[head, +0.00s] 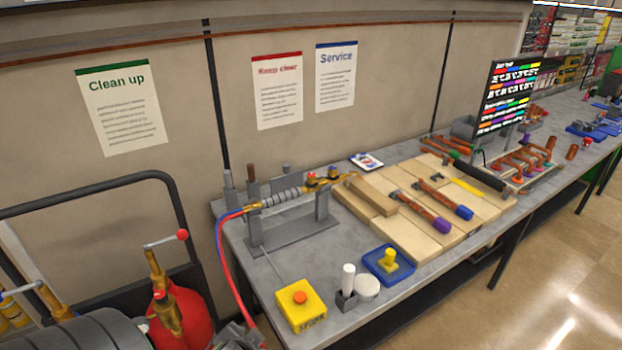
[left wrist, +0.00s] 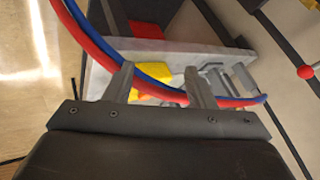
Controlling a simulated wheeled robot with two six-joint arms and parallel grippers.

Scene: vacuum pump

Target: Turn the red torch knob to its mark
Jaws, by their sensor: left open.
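The torch (head: 285,198) rests on a grey stand (head: 300,236) at the near left end of the bench in the head view. A small red knob (head: 311,176) and a blue knob (head: 332,170) sit on its brass body; the mark is too small to make out. My left gripper (left wrist: 160,82) is open and empty in the left wrist view, its two grey fingers apart. The red hose (left wrist: 100,52) and blue hose (left wrist: 128,68) cross close to the fingertips; I cannot tell whether they touch. In the head view the gripper is low, well below the torch. My right gripper is not in view.
A yellow box (head: 312,314) with an orange button stands at the bench's front corner. A blue tray (head: 372,268) and wooden boards (head: 430,236) lie farther right. A red gas cylinder (head: 190,316) and a black cart frame (head: 90,186) stand left. The hoses hang beside the bench.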

